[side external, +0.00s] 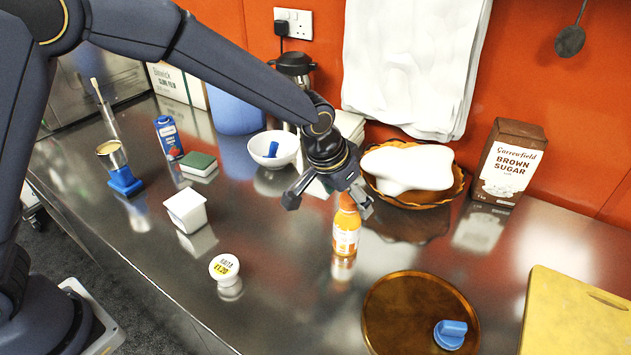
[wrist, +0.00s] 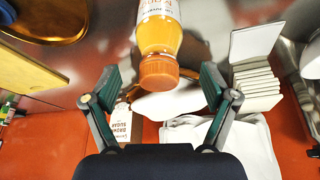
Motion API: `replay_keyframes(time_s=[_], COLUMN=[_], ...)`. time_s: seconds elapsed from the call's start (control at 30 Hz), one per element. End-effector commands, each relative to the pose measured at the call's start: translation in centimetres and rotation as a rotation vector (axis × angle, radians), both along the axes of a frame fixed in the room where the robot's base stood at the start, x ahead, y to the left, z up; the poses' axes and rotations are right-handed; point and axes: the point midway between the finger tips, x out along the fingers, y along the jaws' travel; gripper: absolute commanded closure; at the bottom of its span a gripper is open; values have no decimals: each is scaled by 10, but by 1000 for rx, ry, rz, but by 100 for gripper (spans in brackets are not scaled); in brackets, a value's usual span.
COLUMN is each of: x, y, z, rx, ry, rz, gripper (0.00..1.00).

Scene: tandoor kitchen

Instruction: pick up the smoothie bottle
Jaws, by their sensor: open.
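The smoothie bottle (side external: 346,232) stands upright on the steel counter in the side external view. It has orange contents, an orange cap and a white label. My gripper (side external: 328,202) is above and around the level of its cap, pointing down. In the wrist view the bottle (wrist: 159,40) shows cap-first between the two open fingers of my gripper (wrist: 158,92). Space shows between each finger and the cap, and neither finger visibly touches the bottle.
A bowl with a white mound (side external: 408,168) and a brown sugar bag (side external: 508,162) stand behind. A round brown tray (side external: 390,320) with a blue item lies in front right, beside a yellow board (side external: 575,315).

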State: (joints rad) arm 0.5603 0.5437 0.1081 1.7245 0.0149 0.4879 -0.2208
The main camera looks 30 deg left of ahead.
Motion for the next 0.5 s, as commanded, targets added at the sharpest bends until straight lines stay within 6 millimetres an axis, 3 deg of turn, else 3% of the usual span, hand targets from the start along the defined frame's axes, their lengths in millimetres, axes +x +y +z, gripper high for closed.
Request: replay_keyframes(time_s=[0.3, 0.5], x=[14, 17], y=[-4, -6], z=[-41, -49], rx=[0, -2], ry=[2, -1], rz=[1, 1], gripper=[15, 15])
